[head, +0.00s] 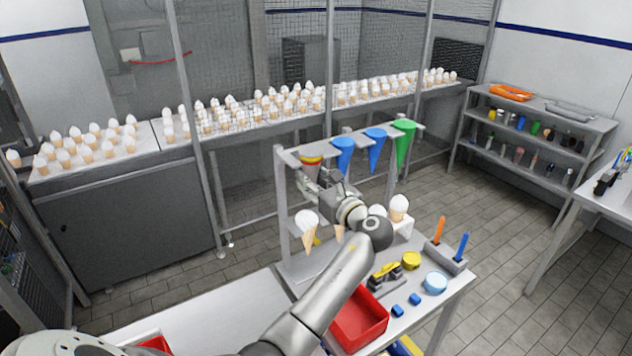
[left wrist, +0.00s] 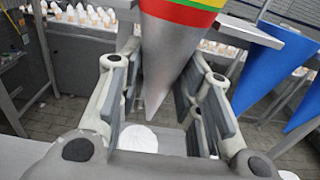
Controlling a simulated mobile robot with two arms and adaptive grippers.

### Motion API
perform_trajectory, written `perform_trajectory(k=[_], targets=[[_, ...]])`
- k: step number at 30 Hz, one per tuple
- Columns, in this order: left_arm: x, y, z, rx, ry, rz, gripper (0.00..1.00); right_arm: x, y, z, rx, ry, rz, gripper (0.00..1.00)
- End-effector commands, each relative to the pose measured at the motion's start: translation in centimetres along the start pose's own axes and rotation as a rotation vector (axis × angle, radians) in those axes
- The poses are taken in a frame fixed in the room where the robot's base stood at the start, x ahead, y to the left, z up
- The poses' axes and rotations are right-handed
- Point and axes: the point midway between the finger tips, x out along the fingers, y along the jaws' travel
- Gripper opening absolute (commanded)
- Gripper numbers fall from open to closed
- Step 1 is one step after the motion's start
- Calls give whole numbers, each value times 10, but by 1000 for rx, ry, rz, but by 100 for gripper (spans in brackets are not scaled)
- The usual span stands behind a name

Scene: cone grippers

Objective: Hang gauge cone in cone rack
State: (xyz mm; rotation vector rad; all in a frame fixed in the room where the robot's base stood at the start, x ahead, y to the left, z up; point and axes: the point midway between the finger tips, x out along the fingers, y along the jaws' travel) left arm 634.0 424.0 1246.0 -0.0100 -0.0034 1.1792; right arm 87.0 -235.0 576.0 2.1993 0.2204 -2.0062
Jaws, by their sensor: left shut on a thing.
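The gauge cone (head: 312,161), silver with red, yellow and green bands, is point down at the left end of the cone rack (head: 282,205). It also shows in the left wrist view (left wrist: 168,60). My left gripper (head: 318,182) is shut on its silver part, with a finger on each side in the left wrist view (left wrist: 160,100). The rack's top bar runs beside the bands; I cannot tell whether the cone rests in it. Two blue cones (head: 343,152) (head: 376,142) and a green cone (head: 404,140) hang to the right. My right gripper is out of view.
White-topped cones (head: 307,222) (head: 398,207) stand lower at the rack. On the table are a red bin (head: 358,322), a yellow round item (head: 411,260), a light-blue round item (head: 435,283) and a grey holder (head: 445,260). Mesh fencing stands behind.

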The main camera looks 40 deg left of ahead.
Motion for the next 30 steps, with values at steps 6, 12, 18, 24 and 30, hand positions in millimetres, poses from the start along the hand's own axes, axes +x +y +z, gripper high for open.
perform_trajectory(k=[6,12,18,24,30], targets=[[8,0,0,1,0,1,13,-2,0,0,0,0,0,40],[15,0,1,0,-1,0,13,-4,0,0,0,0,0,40],[22,0,0,1,-1,1,13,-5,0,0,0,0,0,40],[22,0,0,0,-1,0,13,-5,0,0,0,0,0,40],[22,0,1,0,0,0,13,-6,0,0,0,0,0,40]])
